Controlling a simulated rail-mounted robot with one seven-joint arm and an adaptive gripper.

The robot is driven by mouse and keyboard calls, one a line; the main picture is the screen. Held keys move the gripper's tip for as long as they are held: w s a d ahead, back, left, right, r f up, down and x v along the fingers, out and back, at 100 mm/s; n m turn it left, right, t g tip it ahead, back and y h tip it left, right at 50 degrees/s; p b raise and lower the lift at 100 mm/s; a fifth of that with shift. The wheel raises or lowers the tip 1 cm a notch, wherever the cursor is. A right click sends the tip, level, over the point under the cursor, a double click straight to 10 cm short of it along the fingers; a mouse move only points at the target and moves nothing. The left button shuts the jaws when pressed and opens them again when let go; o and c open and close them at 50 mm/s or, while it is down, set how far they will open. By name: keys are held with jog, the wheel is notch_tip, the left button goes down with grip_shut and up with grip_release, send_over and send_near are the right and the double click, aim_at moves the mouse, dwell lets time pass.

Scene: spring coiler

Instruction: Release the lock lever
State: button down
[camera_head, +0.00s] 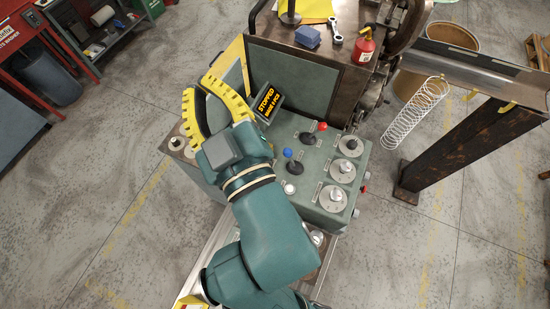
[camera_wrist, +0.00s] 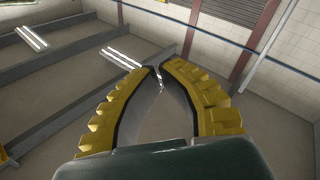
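A lever with a red ball knob (camera_head: 322,126) and a lever with a blue ball knob (camera_head: 288,153) stand on the green control panel (camera_head: 324,151) in the head view. I cannot tell which of them, if either, is the lock lever. My gripper (camera_head: 196,84) has yellow ribbed fingers and is to the left of both levers, beside the machine. In the wrist view my gripper (camera_wrist: 160,68) is open, with a narrow gap between its fingertips and nothing held. Neither lever shows in the wrist view.
A black sign reading "STOPPED" (camera_head: 268,101) stands close to the right of my gripper. Round dials (camera_head: 342,171) line the panel's right side. A red bottle (camera_head: 364,45) and a blue block (camera_head: 307,36) sit on the machine top. A wire coil (camera_head: 414,112) hangs at the right.

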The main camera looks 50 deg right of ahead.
jog(key=s+d+f+n+g+h+b, duration=0.1)
jog(key=f+b, duration=0.4)
jog(key=f, duration=0.8)
jog(key=s+d+f+n+g+h+b, duration=0.1)
jog(key=f+n+b, duration=0.5)
jog(key=f, duration=0.8)
jog(key=s+d+f+n+g+h+b, duration=0.1)
jog(key=d+f+n+g+h+b, duration=0.2)
jog(key=f, duration=1)
jog(key=shift+s+d+f+n+g+b, duration=0.35)
jog(key=shift+d+b, duration=0.2)
jog(key=shift+b, duration=0.6)
jog(key=shift+r, duration=0.1)
jog(key=shift+w+d, duration=0.3)
jog(key=x, duration=0.8)
jog(key=shift+w+d, duration=0.2)
jog(key=shift+d, duration=0.05)
jog(key=shift+s+d+r+p, duration=0.15)
jog(key=shift+s+d+p, duration=0.15)
jog(key=shift+s+d, duration=0.4)
jog(key=shift+s+d+r+p, duration=0.2)
jog(key=shift+s+d, duration=0.25)
jog(key=shift+s, duration=0.35)
